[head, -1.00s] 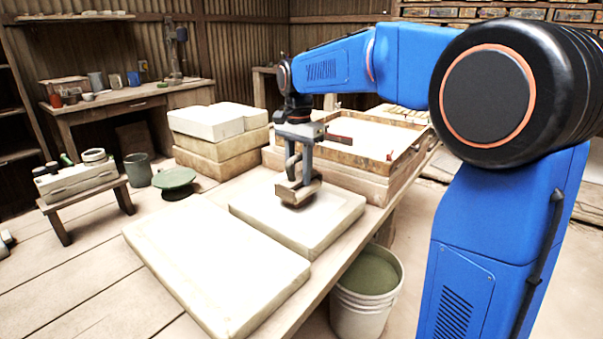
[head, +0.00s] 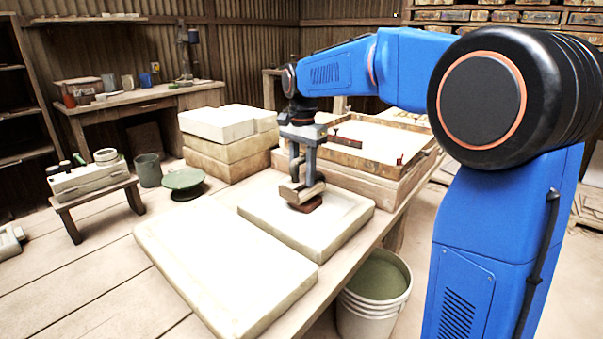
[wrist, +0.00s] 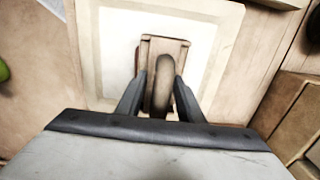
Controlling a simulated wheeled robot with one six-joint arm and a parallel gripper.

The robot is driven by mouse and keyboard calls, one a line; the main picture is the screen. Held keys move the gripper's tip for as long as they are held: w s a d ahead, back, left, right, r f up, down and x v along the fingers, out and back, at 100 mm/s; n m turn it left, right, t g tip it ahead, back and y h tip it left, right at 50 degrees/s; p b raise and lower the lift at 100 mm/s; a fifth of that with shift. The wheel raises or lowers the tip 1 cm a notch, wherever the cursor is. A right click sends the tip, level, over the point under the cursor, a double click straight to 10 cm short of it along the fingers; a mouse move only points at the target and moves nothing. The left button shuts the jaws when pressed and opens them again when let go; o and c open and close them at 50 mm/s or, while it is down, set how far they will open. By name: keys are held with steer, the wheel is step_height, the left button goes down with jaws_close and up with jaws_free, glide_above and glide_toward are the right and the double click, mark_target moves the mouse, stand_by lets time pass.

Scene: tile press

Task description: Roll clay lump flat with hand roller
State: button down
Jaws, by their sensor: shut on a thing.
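My gripper (head: 302,164) is shut on the handle of the hand roller (head: 301,191), and it points down over the rear pale slab (head: 345,221). In the wrist view the dark handle of the hand roller (wrist: 163,82) sits between my gripper's fingers (wrist: 160,98). The reddish-brown clay lump (head: 306,205) shows just below the roller on the slab, mostly hidden by it. The roller appears to be on or just above the clay; I cannot tell whether they touch.
A larger empty pale slab (head: 225,262) lies in front. A wooden-framed tray (head: 412,158) and stacked blocks (head: 212,158) stand behind. A bucket (head: 375,290) stands on the floor at right. A green round stand (head: 184,181) is at left.

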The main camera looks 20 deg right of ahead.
mark_target(312, 190)
steer(key=shift+s+d+f, duration=0.25)
steer(key=shift+s+d, duration=0.2)
steer(key=shift+s, duration=0.25)
steer(key=shift+s+d+f, duration=0.2)
steer(key=shift+s+d, duration=0.25)
steer(key=shift+s, duration=0.25)
steer(key=shift+w+a, duration=0.55)
steer(key=shift+w, duration=0.3)
steer(key=shift+w+a, duration=0.55)
steer(key=shift+w, duration=0.25)
steer(key=shift+s, duration=0.1)
steer(key=shift+s+d+r, duration=0.35)
steer(key=shift+s+d, duration=0.2)
steer(key=shift+s, duration=0.15)
steer(key=shift+r, duration=0.1)
steer(key=shift+r, duration=3.45)
